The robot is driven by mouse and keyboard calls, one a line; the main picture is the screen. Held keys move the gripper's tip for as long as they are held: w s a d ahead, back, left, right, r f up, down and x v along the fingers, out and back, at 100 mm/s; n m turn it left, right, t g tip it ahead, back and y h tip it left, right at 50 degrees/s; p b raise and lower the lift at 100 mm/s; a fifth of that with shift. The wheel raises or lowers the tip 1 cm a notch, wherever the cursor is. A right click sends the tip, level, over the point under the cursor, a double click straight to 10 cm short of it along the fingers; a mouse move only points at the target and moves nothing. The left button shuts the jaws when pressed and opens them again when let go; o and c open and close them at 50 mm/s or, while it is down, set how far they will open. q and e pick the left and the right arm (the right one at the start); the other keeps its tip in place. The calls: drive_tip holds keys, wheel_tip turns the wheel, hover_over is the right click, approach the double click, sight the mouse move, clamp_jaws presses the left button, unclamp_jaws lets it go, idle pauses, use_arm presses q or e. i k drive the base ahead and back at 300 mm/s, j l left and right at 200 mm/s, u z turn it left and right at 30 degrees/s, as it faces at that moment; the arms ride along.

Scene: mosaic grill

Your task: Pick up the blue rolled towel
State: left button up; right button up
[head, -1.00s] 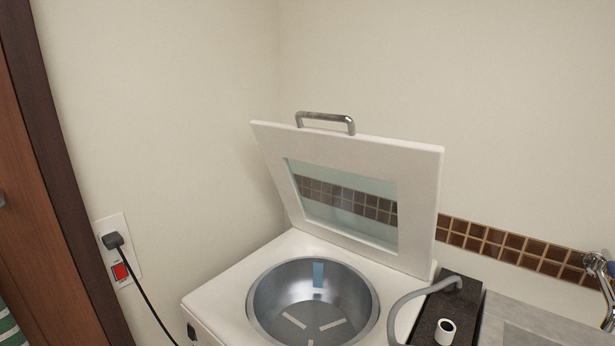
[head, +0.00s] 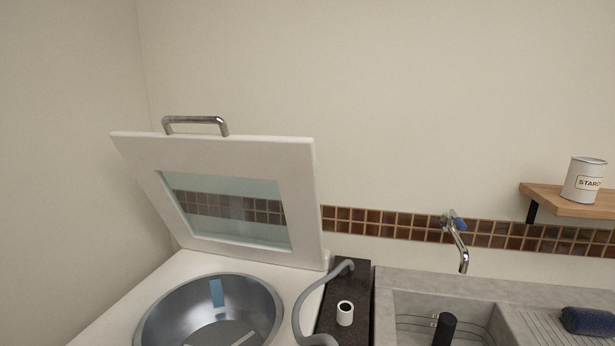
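The blue rolled towel (head: 588,321) lies at the lower right edge of the head view, on the ridged drainboard (head: 535,325) to the right of the sink. It is dark blue and cut off by the picture's right side. Neither of my grippers shows in the head view.
An open-lidded white washer (head: 120,295) with a steel drum stands at lower left. A grey hose and a small white cylinder (head: 345,314) are on the dark strip beside it. The grey sink (head: 400,300) holds a black cylinder (head: 444,328). A wooden shelf (head: 545,196) carries a white can (head: 584,180).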

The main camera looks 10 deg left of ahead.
sight(575, 320)
drive_tip(key=z, duration=1.4)
